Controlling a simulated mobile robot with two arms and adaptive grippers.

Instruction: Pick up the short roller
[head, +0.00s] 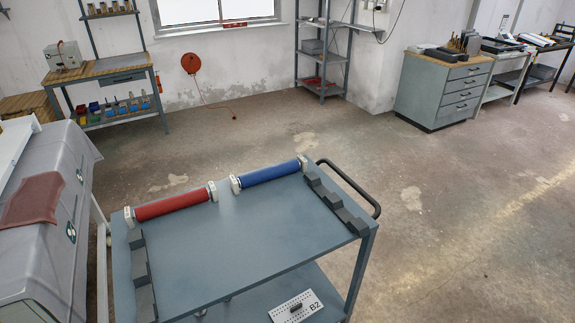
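Two rollers lie end to end along the far edge of the blue-grey cart (240,245) in the head view. The red roller (172,205) is at the left, with white end blocks. The blue roller (270,174) is at the right, also with white end blocks. The blue one looks a little shorter, but it is also farther away, so I cannot tell for sure which is the short roller. Neither of my grippers shows in this view, and nothing is touching the rollers.
Dark notched brackets stand on the cart's left (142,275) and right (335,203) sides; its middle is clear. A black handle (352,186) projects at the right. A plate marked B2 (297,307) lies on the lower shelf.

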